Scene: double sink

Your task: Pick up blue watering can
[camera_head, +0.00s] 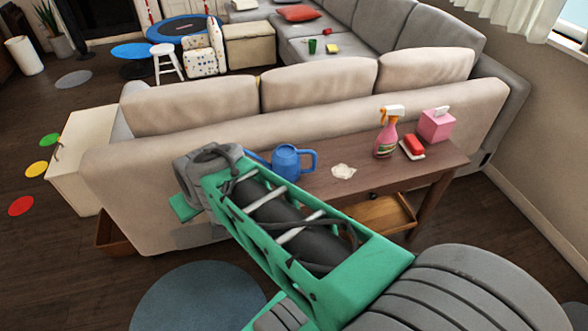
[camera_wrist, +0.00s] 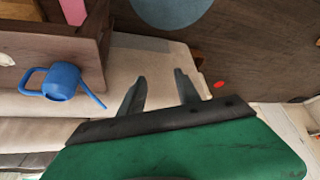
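The blue watering can (camera_head: 289,163) stands upright on the narrow wooden console table (camera_head: 437,172) behind the sofa, near the table's left end. Its handle points right and its spout points left, partly hidden behind my arm in the head view. It also shows in the wrist view (camera_wrist: 62,82) at the left, with its spout toward my fingers. My gripper (camera_wrist: 160,88) is open and empty in the wrist view, apart from the can and to the side of its spout end. In the head view my fingertips are hidden by my arm.
On the table are a crumpled white cloth or tissue (camera_head: 343,171), a pink spray bottle (camera_head: 386,138), a red item (camera_head: 412,146) and a pink tissue box (camera_head: 436,124). The beige sofa (camera_head: 185,160) back runs close behind the table. A round blue rug (camera_head: 195,300) lies on the floor.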

